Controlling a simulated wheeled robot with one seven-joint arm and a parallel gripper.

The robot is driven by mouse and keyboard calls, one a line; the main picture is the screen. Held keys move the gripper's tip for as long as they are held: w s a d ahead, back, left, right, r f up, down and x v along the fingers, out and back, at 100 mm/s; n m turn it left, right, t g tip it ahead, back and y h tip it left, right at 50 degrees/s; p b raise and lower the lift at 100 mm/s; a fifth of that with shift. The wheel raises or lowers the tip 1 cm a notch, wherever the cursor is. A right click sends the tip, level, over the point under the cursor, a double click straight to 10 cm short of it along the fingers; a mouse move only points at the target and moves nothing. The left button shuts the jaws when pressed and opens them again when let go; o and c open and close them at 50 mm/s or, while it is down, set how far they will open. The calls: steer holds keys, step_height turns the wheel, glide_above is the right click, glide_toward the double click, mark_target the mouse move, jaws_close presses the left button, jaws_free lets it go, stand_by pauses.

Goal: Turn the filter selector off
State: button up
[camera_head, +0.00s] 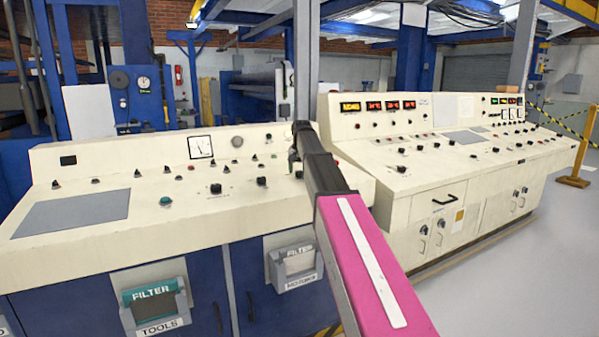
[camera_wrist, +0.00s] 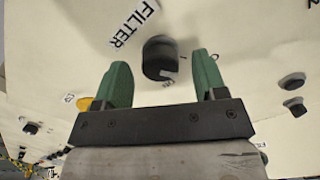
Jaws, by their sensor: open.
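The filter selector is a round black knob (camera_wrist: 159,54) on the cream panel in the wrist view, beside a printed FILTER label (camera_wrist: 136,24). A pale mark shows at its lower right edge. Small lettering next to the knob is too blurred to read. My gripper (camera_wrist: 162,68) has two green fingers spread apart, one on each side of the knob in the picture. No contact with the knob shows. In the head view, my gripper (camera_head: 293,152) is over the right part of the near console's panel, and my arm hides the panel behind it. I cannot pick out the selector there.
A second console (camera_head: 400,180) stands to the right. In the wrist view, another black knob (camera_wrist: 292,81) and a yellow button (camera_wrist: 85,103) are near my fingers.

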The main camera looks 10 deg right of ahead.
mark_target(301, 172)
step_height(301, 172, up, 10)
steer(key=s, duration=0.1)
steer(key=shift+d, duration=0.15)
stand_by(0.4)
